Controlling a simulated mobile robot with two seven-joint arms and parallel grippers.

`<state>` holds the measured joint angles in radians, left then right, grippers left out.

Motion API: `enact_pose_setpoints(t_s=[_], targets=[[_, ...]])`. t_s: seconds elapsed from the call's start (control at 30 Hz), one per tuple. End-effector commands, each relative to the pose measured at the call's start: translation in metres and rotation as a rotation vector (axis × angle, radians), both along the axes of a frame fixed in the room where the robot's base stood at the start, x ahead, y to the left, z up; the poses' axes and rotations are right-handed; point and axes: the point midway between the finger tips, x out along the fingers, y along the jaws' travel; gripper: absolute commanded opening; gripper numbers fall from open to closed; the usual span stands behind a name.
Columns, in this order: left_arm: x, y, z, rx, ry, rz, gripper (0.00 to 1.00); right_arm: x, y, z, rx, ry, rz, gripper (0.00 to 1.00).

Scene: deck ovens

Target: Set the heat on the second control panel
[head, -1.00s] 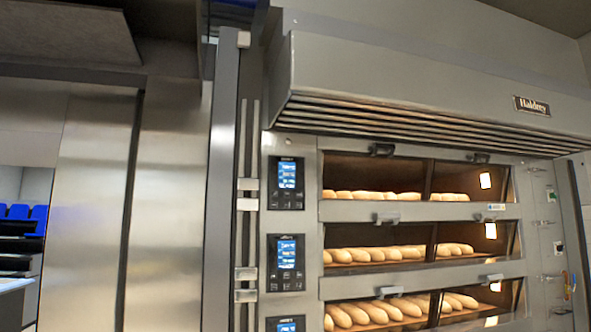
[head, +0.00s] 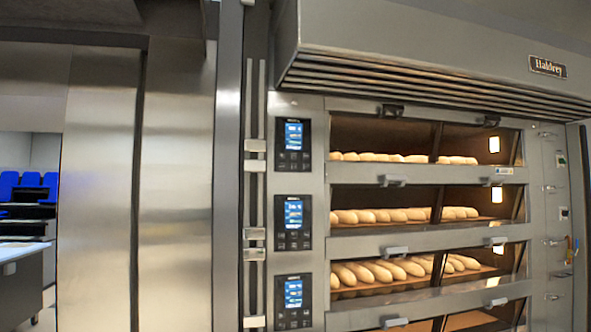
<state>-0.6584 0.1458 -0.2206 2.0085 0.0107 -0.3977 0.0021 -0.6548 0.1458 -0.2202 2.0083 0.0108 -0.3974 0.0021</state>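The deck oven stands at the centre and right of the head view, with control panels stacked in a column on its left side. The top control panel (head: 292,144) has a lit blue screen above dark buttons. The second control panel (head: 293,222) sits directly below it and looks the same. A third control panel (head: 293,301) is lower, near the bottom of the view. The text on the screens is too small to read. Neither of my grippers is in view.
Glass-fronted decks hold loaves; the second deck (head: 387,185) has a handle on its upper edge. A vented hood (head: 420,60) juts out above. Steel wall panels (head: 175,190) stand to the left. Blue chairs (head: 30,185) and a counter (head: 20,250) show at far left.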

Motion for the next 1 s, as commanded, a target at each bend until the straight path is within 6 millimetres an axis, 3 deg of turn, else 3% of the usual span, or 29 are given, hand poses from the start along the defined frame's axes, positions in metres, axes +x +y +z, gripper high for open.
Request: enact_pose_setpoints(t_s=[0.8,1.0], targets=[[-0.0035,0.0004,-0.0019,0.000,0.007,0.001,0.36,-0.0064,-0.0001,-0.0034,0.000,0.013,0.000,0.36],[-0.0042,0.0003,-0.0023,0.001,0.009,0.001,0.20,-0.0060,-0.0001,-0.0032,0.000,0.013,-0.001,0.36]])
